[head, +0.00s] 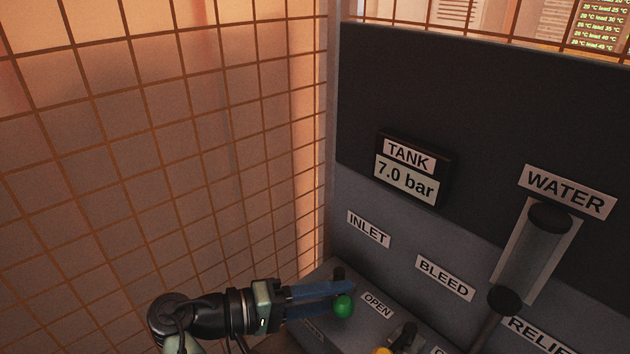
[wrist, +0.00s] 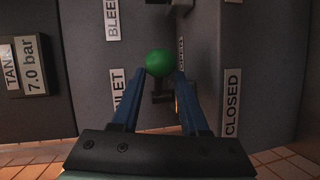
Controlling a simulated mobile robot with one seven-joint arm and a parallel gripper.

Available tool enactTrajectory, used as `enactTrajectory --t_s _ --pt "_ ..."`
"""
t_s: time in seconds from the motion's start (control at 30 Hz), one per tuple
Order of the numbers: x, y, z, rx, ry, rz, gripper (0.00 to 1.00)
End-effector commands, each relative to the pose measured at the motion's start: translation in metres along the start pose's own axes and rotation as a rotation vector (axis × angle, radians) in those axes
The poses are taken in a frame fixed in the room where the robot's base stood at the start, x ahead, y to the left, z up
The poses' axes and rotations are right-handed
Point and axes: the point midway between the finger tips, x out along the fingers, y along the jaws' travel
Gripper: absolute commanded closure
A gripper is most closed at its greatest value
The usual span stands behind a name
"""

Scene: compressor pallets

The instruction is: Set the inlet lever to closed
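The inlet lever has a green ball knob (head: 343,307) and a dark stem, below the INLET label (head: 368,229). The knob is beside the OPEN label (head: 377,305). In the wrist view the green knob (wrist: 160,62) sits at the fingertips, with the CLOSED label (wrist: 232,103) to the right and the OPEN label partly hidden behind a finger. My gripper (head: 345,296) has blue fingers, one on each side of the knob. In the wrist view my gripper (wrist: 160,74) looks open, with narrow gaps beside the knob. Contact is not clear.
The TANK display (head: 407,177) reads 7.0 bar. The WATER sight tube (head: 532,250) stands farther right. A wire mesh fence (head: 160,150) rises on the left.

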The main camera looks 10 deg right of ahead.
Motion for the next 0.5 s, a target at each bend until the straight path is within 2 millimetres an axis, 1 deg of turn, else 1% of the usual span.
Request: enactTrajectory --t_s 0.27,0.5 --pt "-0.001 0.0034 -0.0006 -0.005 0.05 -0.002 0.57" --pt "0.0035 0.0059 0.0034 -0.033 0.196 -0.014 0.57"
